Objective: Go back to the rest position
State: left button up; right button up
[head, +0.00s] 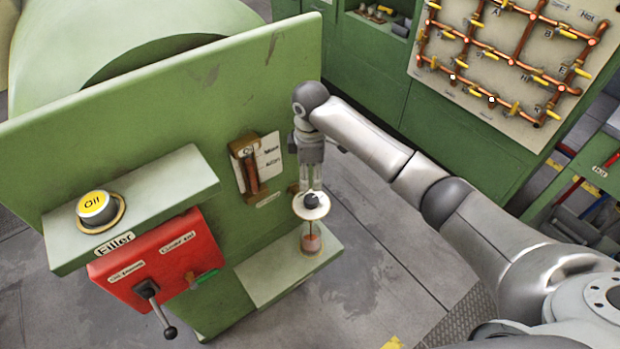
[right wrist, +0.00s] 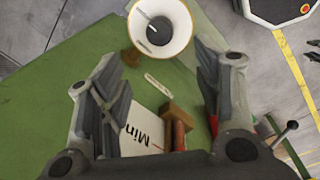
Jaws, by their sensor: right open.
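My right gripper (head: 311,180) points down in front of the green machine panel (head: 230,95), just above a white funnel-like cup with a dark knob (head: 311,205). In the right wrist view its two fingers (right wrist: 155,100) stand wide apart with nothing between them, and the white cup (right wrist: 162,28) lies beyond the fingertips. The cup sits over a clear cylinder with reddish content (head: 311,240) on a green ledge. My left gripper is in neither view.
An oil cap (head: 97,207) sits on the filler shelf, above a red control box (head: 155,260) with a protruding lever (head: 155,305). A copper pipe board (head: 510,60) stands at back right. Floor between is clear.

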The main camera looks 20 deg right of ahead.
dwell(0.5)
jog(key=s+a+f+m+t+y, duration=0.1)
jog(key=s+a+f+m, duration=0.2)
jog(key=s, duration=0.4)
jog(key=s+a+f+m+y, duration=0.1)
jog(key=s+a+f, duration=0.2)
jog(key=s+f, duration=0.35)
jog(key=s+d+r+m+t+h, duration=0.1)
jog(key=s+d+r+m, duration=0.1)
jog(key=s+d+m, duration=0.5)
jog(key=s+d+r+m+t, duration=0.1)
jog(key=s+d+r+m, duration=0.15)
jog(key=s, duration=0.85)
notch_tip(320, 180, down, 34)
jog(key=s+g+b, duration=0.2)
jog(key=s+b, duration=0.1)
jog(key=b, duration=0.3)
jog(key=s+d+f+b, duration=0.1)
jog(key=s+f+b, duration=0.1)
jog(key=s+f, duration=0.6)
jog(key=s+d+f+b, duration=0.2)
jog(key=s+f, duration=0.5)
jog(key=f, duration=0.4)
jog(key=shift+s+d+n+g+h, duration=0.25)
jog(key=shift+s+n+g+h, duration=0.1)
jog(key=shift+n+g+h, duration=0.1)
